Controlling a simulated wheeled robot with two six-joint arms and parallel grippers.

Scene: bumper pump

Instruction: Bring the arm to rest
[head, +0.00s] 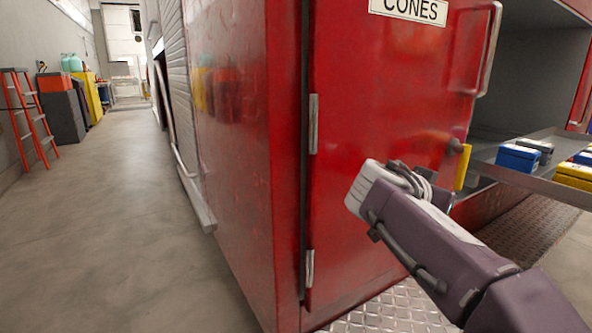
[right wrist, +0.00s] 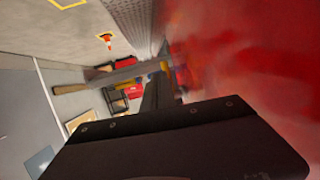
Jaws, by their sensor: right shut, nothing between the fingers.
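My right arm (head: 430,225) comes in from the lower right of the head view, in front of the red cabinet door (head: 380,100) labelled CONES. Its pale, blunt end overlaps the door in the picture; I cannot tell whether they touch. The fingers cannot be made out in the head view. In the right wrist view, the dark housing fills the bottom and the dark right gripper (right wrist: 158,92) points away from it, shut and empty. Blurred red fills the right side of that view, close to the lens. My left gripper is not in view.
An open compartment with a grey shelf (head: 555,188) holds blue boxes (head: 518,157) and yellow boxes (head: 575,175) at right. A yellow piece (head: 462,167) stands at the door's right edge. An orange ladder (head: 28,120) stands far left. The floor (head: 110,220) at left is clear.

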